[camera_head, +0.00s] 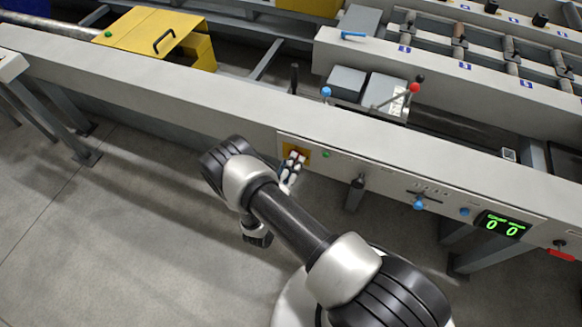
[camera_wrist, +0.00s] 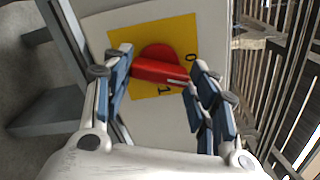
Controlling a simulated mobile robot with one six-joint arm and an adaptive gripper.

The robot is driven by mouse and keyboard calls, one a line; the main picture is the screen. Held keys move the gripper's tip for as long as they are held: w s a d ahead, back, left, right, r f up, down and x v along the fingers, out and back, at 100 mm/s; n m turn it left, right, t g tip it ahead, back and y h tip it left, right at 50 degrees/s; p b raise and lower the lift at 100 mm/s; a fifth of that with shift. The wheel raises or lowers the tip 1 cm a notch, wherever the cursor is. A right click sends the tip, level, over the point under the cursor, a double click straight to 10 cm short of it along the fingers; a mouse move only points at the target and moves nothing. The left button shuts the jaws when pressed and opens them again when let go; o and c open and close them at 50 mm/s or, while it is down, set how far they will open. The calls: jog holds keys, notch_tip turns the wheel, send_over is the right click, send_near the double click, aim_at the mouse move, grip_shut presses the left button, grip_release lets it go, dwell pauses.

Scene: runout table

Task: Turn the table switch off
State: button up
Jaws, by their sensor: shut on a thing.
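The table switch is a red rotary knob (camera_wrist: 160,66) on a yellow plate (camera_wrist: 185,30) marked 0 and 1, seen in the wrist view. Its white pointer line lies at the right end of the handle, between the two marks. My gripper (camera_wrist: 160,75) has one finger at each end of the knob's handle and is shut on it. In the head view the yellow plate (camera_head: 303,152) sits on the front panel of the table, and my gripper (camera_head: 292,165) reaches it there. The fingers and arm hide most of the knob in that view.
Right of the switch on the panel are a green button (camera_head: 326,155), a black lever (camera_head: 357,183), a blue-knobbed slider (camera_head: 418,204) and a green display (camera_head: 502,225) reading 0 0. A red handle (camera_head: 562,254) is at far right. Open floor lies at left.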

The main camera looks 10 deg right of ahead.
jog(key=n, duration=0.4)
jog(key=shift+n, duration=0.3)
dwell(0.5)
jog(key=o, duration=1.1)
jog(key=shift+c, duration=0.2)
jog(key=shift+s+a, duration=0.1)
jog(key=v, duration=1.1)
jog(key=shift+s+a, duration=0.2)
jog(key=shift+s, duration=0.15)
